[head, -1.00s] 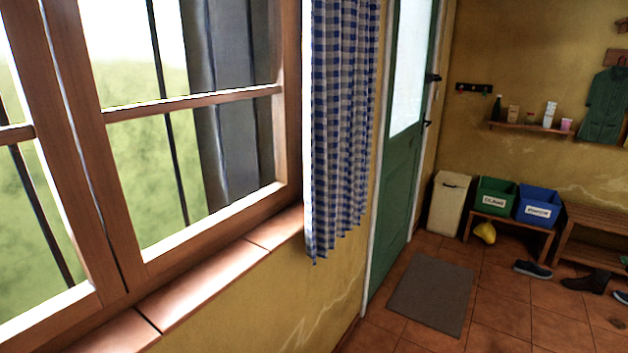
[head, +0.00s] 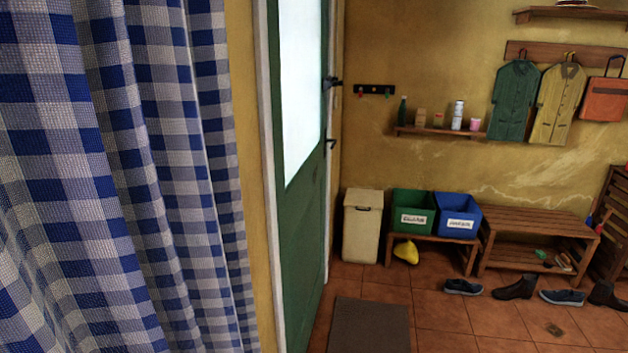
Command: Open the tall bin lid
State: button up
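The tall bin (head: 361,232) is cream coloured and stands upright on the floor in the far corner, between the green door and a low bench. Its lid (head: 363,199) is on top and looks shut. A dark strip shows near the top of its front. My gripper is not in view, so its state does not show.
A blue checked curtain (head: 130,180) is close on the left. The green door (head: 303,250) is beyond it. Green (head: 413,213) and blue (head: 457,216) boxes sit on the low bench. Shoes (head: 514,287) line the floor. A mat (head: 370,325) lies before the door.

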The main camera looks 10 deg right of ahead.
aim_at(363, 198)
jog(key=i+l+z, duration=0.15)
jog(key=i+z, duration=0.2)
jog(key=i, duration=0.55)
jog(key=i+z, duration=0.3)
jog(key=i, duration=0.6)
jog(key=i+u, duration=0.2)
jog(key=i, duration=0.25)
jog(key=i+l+u, duration=0.15)
jog(key=i, duration=0.3)
jog(key=i+l+u, duration=0.2)
jog(key=i, duration=0.3)
jog(key=i+l+u, duration=0.3)
jog(key=i+l, duration=0.15)
jog(key=i+l+u, duration=0.1)
jog(key=i+l, duration=0.15)
jog(key=l, duration=0.2)
jog(key=i+l+u, duration=0.15)
jog(key=l, duration=0.25)
jog(key=i+l+u, duration=0.1)
jog(key=i+l, duration=0.25)
jog(key=l, duration=0.1)
